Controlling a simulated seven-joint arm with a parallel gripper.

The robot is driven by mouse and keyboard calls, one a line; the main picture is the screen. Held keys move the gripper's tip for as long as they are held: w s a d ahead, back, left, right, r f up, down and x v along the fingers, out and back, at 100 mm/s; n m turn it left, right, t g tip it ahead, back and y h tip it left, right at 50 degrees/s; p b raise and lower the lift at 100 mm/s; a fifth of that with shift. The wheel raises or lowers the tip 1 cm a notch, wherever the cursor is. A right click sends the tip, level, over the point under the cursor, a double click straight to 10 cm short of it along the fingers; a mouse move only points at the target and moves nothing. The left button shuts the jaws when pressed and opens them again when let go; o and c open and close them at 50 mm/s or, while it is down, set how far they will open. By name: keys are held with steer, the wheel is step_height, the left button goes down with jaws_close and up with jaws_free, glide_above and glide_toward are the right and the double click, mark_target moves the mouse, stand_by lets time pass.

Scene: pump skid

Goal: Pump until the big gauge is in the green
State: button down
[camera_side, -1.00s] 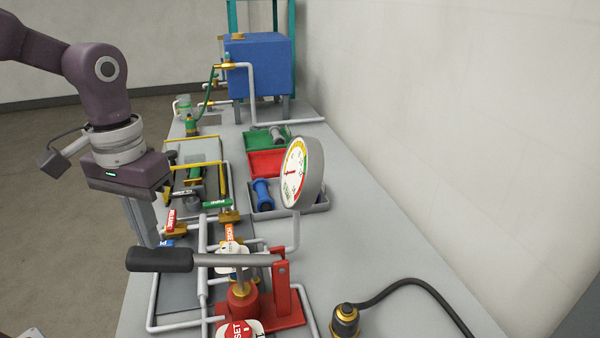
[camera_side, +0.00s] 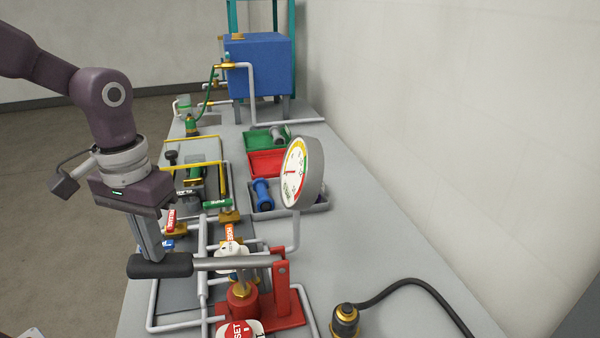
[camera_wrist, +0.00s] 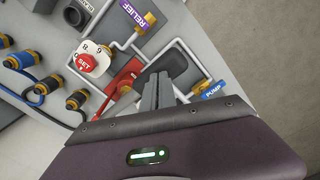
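The pump lever has a black grip (camera_side: 160,266) and a grey bar running right to a red pump base (camera_side: 270,312). The lever lies close to level. In the wrist view the black grip (camera_wrist: 174,64) shows just beyond my fingertips. My gripper (camera_side: 153,254) is shut, its fingers side by side with nothing between them. Its tips are at the top of the grip, seemingly touching it. The big round gauge (camera_side: 300,172) stands right of the pump, white with a coloured arc. Its needle is too small to read exactly.
A white tag marked SET (camera_side: 240,329) sits in front of the pump. Pipes and labelled valves (camera_side: 229,215) lie behind the lever. Red (camera_side: 266,162) and green (camera_side: 262,140) trays and a blue tank (camera_side: 260,66) stand farther back. The bench's right side is mostly clear.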

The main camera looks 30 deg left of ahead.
mark_target(160, 270)
steer(key=shift+f, duration=2.95)
step_height(160, 270, up, 9)
steer(key=shift+f, duration=0.1)
steer(key=shift+f, duration=0.15)
steer(key=shift+f, duration=4.3)
step_height(160, 270, up, 9)
steer(key=shift+f, duration=0.1)
steer(key=shift+f, duration=0.1)
